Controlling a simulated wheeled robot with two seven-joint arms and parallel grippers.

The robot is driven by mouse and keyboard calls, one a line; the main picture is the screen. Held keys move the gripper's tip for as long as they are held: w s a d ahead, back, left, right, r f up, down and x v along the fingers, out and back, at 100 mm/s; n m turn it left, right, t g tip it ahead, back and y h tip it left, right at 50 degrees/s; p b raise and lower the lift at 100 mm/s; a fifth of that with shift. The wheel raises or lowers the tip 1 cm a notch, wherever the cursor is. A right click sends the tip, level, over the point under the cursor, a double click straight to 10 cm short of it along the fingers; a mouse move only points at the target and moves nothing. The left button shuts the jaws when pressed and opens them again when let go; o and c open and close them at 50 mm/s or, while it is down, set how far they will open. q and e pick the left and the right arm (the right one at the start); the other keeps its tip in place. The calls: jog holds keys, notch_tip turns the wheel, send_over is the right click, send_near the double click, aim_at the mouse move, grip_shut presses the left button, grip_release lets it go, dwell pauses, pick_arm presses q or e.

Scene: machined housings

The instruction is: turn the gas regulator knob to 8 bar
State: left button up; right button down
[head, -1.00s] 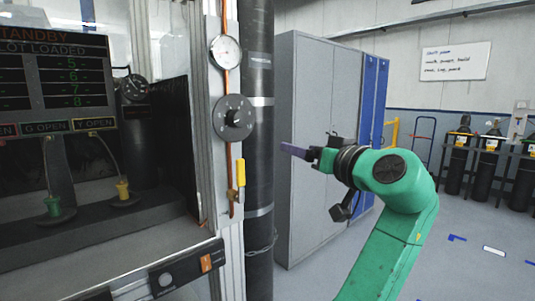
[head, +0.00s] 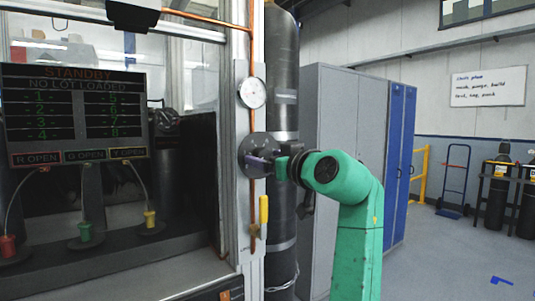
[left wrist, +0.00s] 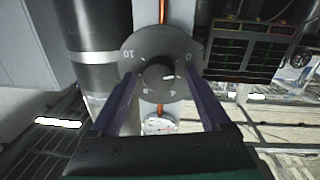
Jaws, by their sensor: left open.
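The gas regulator knob (head: 250,147) is a dark round hub on a grey numbered dial, mounted on a pale post under a white pressure gauge (head: 252,93). In the left wrist view the knob hub (left wrist: 158,73) shows upside down, with a short white mark toward the 0 side. The gauge reading is too small to tell. My right gripper is out of view.
A yellow-handled valve (head: 264,210) sits on the copper pipe below the dial. A dark cylinder (head: 285,70) stands close to the right of the post. A grey cabinet (head: 335,120) is behind my arm. A display panel (head: 75,110) stands in the enclosure at left.

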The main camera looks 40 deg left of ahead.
pick_arm(q)
jog(key=shift+d, duration=0.1)
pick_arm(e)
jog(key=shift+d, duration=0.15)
pick_arm(q)
grip_shut()
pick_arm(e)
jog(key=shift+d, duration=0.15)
pick_arm(q)
jog(key=shift+r, duration=0.1)
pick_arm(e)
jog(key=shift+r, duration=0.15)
